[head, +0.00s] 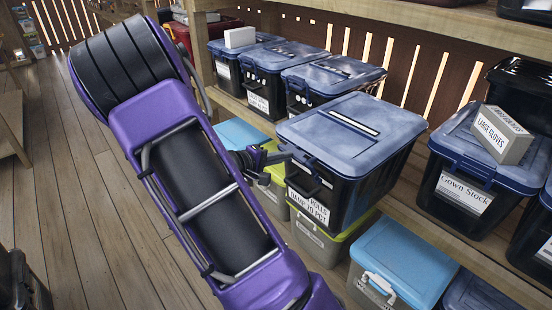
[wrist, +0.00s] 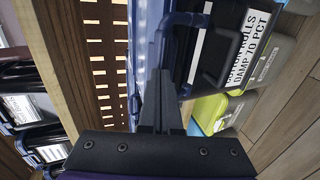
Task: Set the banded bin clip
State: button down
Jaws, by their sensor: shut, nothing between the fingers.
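The bin (head: 345,185) has a dark body, a blue lid with a pale and dark band (head: 354,124), and a white label reading "ROLLS DAMP 70 PCT" (head: 308,205). It also shows on its side in the wrist view, where the label (wrist: 236,45) is partly cut off. A blue looped clip (wrist: 185,19) stands out from the bin's front near the lid edge. My gripper (head: 284,156) is at the bin's front, just below the lid rim. In the wrist view my gripper (wrist: 160,73) is shut and empty, its tips beside the clip. I cannot tell whether they touch it.
The bin stands on a grey bin with a lime lid (head: 325,245). A grey bin with a light-blue lid (head: 402,262) is at its right. Other blue-lidded bins fill the wooden shelf (head: 415,215), one bearing a "LARGE GLOVES" box (head: 502,133).

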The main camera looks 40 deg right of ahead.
jog(key=shift+d+r, duration=0.1)
jog(key=shift+d+r+y+p, duration=0.65)
jog(key=shift+d+r+y, duration=0.1)
jog(key=shift+d+y, duration=0.2)
jog(key=shift+w+d+y+b, duration=0.1)
jog(key=shift+d+y+b, duration=0.15)
jog(key=shift+d+b, duration=0.4)
jog(key=shift+a+r, duration=0.1)
jog(key=shift+r, duration=0.25)
